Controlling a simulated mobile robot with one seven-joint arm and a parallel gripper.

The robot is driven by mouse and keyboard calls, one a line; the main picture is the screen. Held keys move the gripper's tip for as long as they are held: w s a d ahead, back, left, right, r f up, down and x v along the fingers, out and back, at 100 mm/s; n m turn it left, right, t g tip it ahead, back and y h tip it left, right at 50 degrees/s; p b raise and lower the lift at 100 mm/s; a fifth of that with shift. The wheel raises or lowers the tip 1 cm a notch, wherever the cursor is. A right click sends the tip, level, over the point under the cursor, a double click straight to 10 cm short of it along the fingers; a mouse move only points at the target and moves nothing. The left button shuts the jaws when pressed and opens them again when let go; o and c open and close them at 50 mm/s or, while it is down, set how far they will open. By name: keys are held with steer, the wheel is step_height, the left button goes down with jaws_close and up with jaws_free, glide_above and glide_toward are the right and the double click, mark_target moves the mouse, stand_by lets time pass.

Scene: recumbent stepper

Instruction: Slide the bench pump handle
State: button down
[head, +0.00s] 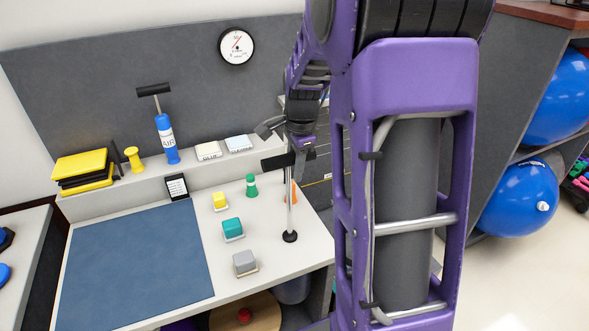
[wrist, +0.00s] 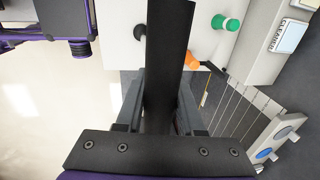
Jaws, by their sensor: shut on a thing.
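The bench pump stands upright on the bench, with a thin silver rod (head: 290,205), a round black base (head: 290,236) and a black crossbar handle (head: 278,161) at the top. My gripper (head: 300,152) is at the handle's right part, partly hidden by my own arm. In the wrist view the handle (wrist: 170,40) is a long dark bar running up between the two fingers of my gripper (wrist: 156,110). The fingers are shut on it. The contact itself is dark and hard to make out.
An orange cone (head: 294,192), a green piece (head: 251,185) and yellow, teal (head: 232,228) and grey blocks stand near the rod. A blue air pump (head: 166,140) with its own black handle stands on the back ledge. A blue mat (head: 135,265) covers the bench's left part.

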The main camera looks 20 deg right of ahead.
steer(key=shift+w+r, duration=0.2)
steer(key=shift+r, duration=0.2)
steer(key=c, duration=0.9)
jaws_free()
steer(key=shift+o, duration=1.1)
steer(key=shift+s, duration=0.1)
steer(key=shift+o, duration=0.8)
steer(key=shift+f, duration=0.1)
steer(key=s+r, duration=0.1)
steer(key=r, duration=0.7)
steer(key=s+r, duration=0.2)
steer(key=r, duration=0.7)
steer(key=shift+s, duration=0.3)
